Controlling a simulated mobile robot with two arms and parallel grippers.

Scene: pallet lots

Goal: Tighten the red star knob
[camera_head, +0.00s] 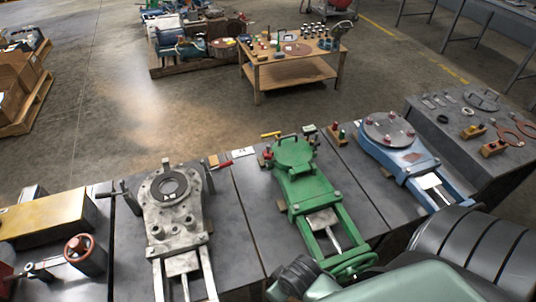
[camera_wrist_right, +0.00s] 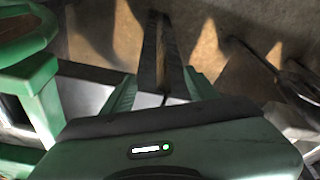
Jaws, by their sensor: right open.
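No red star knob can be clearly made out. Small red knob-like parts (camera_head: 267,153) sit beside the green gate valve (camera_head: 294,183), and another red part (camera_head: 336,126) stands on a wooden block between the green and blue valves. A red handwheel (camera_head: 85,254) lies at the left. My right gripper (camera_wrist_right: 162,92) is open in the wrist view, with nothing visible held between its fingers. Green valve parts (camera_wrist_right: 40,95) are at its left. In the head view my right arm comes in from the lower right; its fingertips cannot be made out. My left gripper is not in view.
A grey valve (camera_head: 173,206) and blue valve (camera_head: 387,137) flank the green one on dark benches. A yellow block (camera_head: 45,217) is at the left. Rings and plates lie on the right bench (camera_head: 452,148). A wooden table (camera_head: 292,71) stands behind, across open floor.

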